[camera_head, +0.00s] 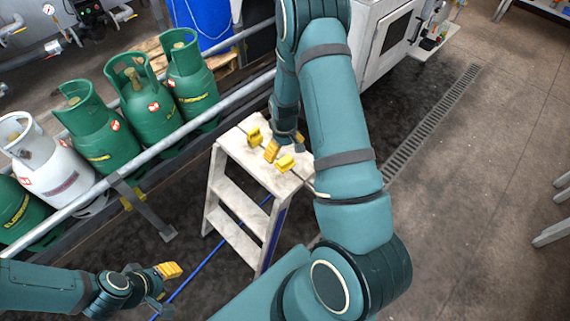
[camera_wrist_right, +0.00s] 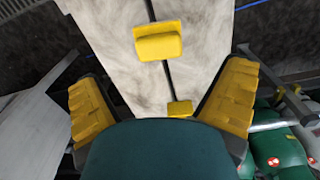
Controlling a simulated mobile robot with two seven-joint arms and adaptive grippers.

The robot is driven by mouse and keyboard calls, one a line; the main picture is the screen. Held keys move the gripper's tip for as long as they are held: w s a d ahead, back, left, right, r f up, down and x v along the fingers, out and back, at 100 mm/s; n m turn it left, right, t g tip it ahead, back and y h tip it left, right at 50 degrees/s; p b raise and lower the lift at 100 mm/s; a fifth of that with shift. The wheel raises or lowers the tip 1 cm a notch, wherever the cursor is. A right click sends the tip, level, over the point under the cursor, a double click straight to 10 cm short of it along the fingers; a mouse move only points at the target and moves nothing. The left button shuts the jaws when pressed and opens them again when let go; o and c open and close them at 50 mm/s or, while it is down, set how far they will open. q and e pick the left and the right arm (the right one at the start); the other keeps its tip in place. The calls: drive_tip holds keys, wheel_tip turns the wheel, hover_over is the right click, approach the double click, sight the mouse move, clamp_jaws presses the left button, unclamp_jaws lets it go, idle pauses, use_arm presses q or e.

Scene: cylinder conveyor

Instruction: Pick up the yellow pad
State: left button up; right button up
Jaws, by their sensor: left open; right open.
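Two yellow pads rest on the pale top of a step stool (camera_head: 229,141). One pad (camera_head: 254,137) is near the top's far left corner and the other pad (camera_head: 285,163) nearer its front right. In the right wrist view one pad (camera_wrist_right: 158,42) is large at the top and a second pad (camera_wrist_right: 180,108) shows lower, partly cut off by my gripper body. My right gripper (camera_head: 278,148) is over the stool top, open and empty, its yellow fingers spread on either side of the view. My left gripper (camera_head: 168,272) is open, low at the left, away from the stool.
Green gas cylinders (camera_head: 151,113) and a white one (camera_head: 48,168) stand behind a grey rail (camera_head: 200,121) at the left. A white machine (camera_head: 388,40) stands behind the stool. My right arm hides part of the stool's right side.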

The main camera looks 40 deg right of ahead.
sight(285, 159)
drive_tip(key=shift+s+d+f+b, duration=0.1)
drive_tip(key=shift+f+b, duration=0.65)
drive_tip(key=shift+f, duration=2.25)
drive_tip(key=shift+r, duration=0.1)
drive_tip(key=c, duration=1.2)
